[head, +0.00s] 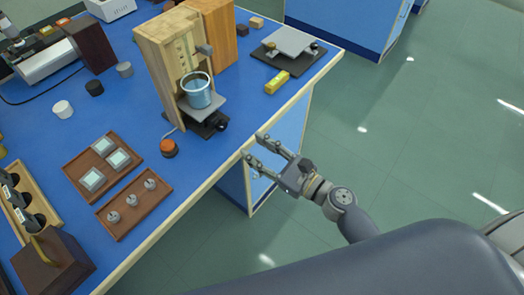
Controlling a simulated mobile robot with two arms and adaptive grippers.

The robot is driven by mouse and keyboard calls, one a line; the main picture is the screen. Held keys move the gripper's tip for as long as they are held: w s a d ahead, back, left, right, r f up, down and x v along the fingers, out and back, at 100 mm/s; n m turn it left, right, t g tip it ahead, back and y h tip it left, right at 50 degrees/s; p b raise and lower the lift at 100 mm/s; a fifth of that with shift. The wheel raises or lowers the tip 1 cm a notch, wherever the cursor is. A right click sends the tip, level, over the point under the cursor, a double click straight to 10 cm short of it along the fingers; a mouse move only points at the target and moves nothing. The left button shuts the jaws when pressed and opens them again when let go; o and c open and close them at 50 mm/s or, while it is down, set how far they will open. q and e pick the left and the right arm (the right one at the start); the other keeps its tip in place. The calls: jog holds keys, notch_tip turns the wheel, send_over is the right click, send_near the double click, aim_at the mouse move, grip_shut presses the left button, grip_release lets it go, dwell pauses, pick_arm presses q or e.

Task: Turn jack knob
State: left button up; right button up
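A small lab jack has a grey top plate (207,108) and a dark base, and stands in front of a wooden block on the blue bench. A black knob (222,124) sits at its right front side. A glass beaker with blue contents (197,91) stands on the jack's plate. My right gripper (256,148) is open and empty at the bench's front edge, to the lower right of the knob and apart from it. Its fingers point up and left toward the bench. My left gripper is not in view.
An orange-red button (169,148) lies left of the jack. A second plate on a dark base (290,41) and a yellow block (277,82) stand at the right. Brown trays (146,203) hold small parts at the left. The floor right of the bench is clear.

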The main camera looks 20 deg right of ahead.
jog(key=shift+s+d, duration=0.4)
jog(key=shift+s, duration=0.15)
